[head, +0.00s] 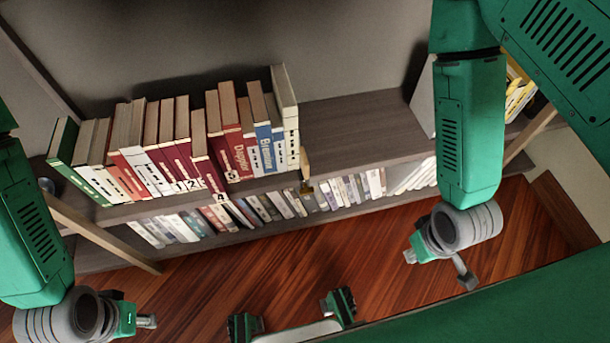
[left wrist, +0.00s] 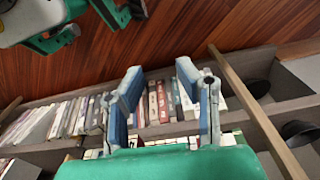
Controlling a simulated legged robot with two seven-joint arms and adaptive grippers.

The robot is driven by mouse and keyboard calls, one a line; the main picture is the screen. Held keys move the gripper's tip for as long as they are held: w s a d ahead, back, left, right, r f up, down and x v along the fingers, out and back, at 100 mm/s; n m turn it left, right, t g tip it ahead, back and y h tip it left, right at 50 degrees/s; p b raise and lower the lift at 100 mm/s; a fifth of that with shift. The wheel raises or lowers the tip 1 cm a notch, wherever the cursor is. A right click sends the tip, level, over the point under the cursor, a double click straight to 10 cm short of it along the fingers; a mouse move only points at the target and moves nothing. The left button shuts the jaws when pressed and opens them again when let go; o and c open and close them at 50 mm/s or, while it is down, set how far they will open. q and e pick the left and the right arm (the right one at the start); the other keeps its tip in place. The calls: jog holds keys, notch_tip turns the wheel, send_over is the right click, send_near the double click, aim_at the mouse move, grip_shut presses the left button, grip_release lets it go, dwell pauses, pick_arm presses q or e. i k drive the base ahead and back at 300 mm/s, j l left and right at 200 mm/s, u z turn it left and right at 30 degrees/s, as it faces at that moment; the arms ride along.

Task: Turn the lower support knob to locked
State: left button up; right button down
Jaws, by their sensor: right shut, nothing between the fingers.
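In the left wrist view, where the floor is at the top, two dark rounded shapes that look like support knobs show by the shelf at the right. One grey knob (head: 46,185) shows at the shelf's left end in the head view. My left gripper (head: 146,321) is open and empty, apart from the knobs; its fingers (left wrist: 168,88) face lower-shelf books. My right gripper (head: 466,277) is shut and empty, above the floor.
Books (head: 175,145) fill the left of the upper shelf (head: 350,125); its middle is bare. More books (head: 265,207) stand on the lower shelf. A slanted wooden post (head: 105,235) crosses the left end. The wooden floor (head: 300,265) in front is clear.

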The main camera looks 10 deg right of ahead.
aim_at(306, 191)
jog(key=k+l, duration=0.1)
jog(key=l, duration=0.4)
jog(key=k+l, duration=0.1)
jog(key=l, duration=0.45)
jog(key=k+l, duration=0.1)
jog(key=l, duration=0.4)
jog(key=i+u, duration=0.05)
